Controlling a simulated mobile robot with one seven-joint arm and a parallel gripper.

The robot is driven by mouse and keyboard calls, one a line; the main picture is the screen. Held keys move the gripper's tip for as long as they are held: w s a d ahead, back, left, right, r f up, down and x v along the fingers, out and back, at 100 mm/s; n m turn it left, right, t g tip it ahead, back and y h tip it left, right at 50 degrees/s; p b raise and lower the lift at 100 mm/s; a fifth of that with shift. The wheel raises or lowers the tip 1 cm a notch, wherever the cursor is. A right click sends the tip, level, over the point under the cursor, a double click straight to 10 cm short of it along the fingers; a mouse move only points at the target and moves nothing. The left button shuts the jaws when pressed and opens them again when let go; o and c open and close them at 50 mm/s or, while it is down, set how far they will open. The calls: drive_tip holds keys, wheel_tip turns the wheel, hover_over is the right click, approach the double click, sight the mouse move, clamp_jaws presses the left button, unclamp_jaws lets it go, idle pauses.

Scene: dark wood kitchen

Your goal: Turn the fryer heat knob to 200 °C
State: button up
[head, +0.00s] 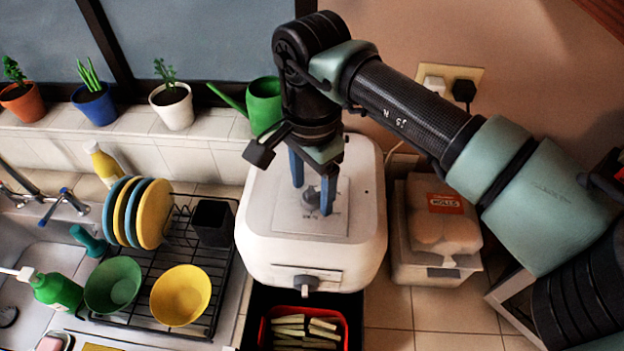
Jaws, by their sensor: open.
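The white fryer (265,225) stands on the counter in the middle of the head view, with a pale square panel on its top. The grey heat knob (310,194) sits on that panel. My gripper (313,197) points down over the panel, with its blue fingers apart on either side of the knob. I cannot tell whether the fingers touch the knob. The dial markings are too small to read, so the knob's setting is unclear. Below the fryer's front handle, a red-rimmed basket (346,335) holds several pale fries.
A black dish rack (215,287) with plates, a green bowl (113,285) and a yellow bowl (180,296) stands close on the left. A bag of rolls (440,217) sits on a white box (425,270) at right. A green watering can (263,104) stands behind the fryer.

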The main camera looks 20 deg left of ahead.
drive_tip(key=shift+f, duration=0.25)
clamp_jaws()
